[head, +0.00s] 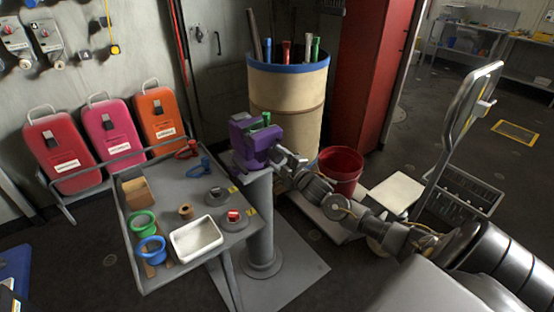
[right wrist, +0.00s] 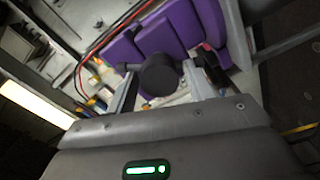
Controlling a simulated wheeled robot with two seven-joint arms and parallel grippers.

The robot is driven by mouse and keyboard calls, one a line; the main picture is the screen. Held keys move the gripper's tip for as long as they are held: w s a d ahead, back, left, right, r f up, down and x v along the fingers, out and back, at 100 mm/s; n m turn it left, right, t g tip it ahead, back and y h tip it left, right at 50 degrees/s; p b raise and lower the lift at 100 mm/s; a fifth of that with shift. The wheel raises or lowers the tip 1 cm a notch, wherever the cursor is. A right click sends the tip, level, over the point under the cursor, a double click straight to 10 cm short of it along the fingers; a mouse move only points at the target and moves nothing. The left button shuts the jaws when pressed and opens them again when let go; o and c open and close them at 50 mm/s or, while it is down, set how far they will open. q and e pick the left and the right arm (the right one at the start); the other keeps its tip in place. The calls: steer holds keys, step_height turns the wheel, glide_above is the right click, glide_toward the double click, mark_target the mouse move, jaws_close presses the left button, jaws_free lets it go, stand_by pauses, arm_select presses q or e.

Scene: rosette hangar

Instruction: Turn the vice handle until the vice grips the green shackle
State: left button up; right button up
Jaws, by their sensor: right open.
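The purple vice (head: 254,146) stands on a grey pedestal (head: 261,215) beside the tray table. A small part of the green shackle (head: 266,118) shows at the top of the vice, between its jaws; whether the jaws touch it cannot be told. My right gripper (head: 283,158) is at the right side of the vice. In the right wrist view, its open fingers (right wrist: 159,76) stand on either side of a dark round knob (right wrist: 158,72), seemingly the vice handle's end, in front of the purple vice body (right wrist: 165,32). Contact with the knob is unclear. My left gripper is out of view.
The grey tray table (head: 185,190) left of the vice holds a red shackle (head: 187,149), a blue shackle (head: 197,169), a white tray (head: 196,239) and green and blue cups. A tall barrel (head: 285,105) stands behind the vice. A red bucket (head: 340,170) stands right of it.

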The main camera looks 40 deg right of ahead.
steer(key=n, duration=0.3)
steer(key=shift+n, duration=0.4)
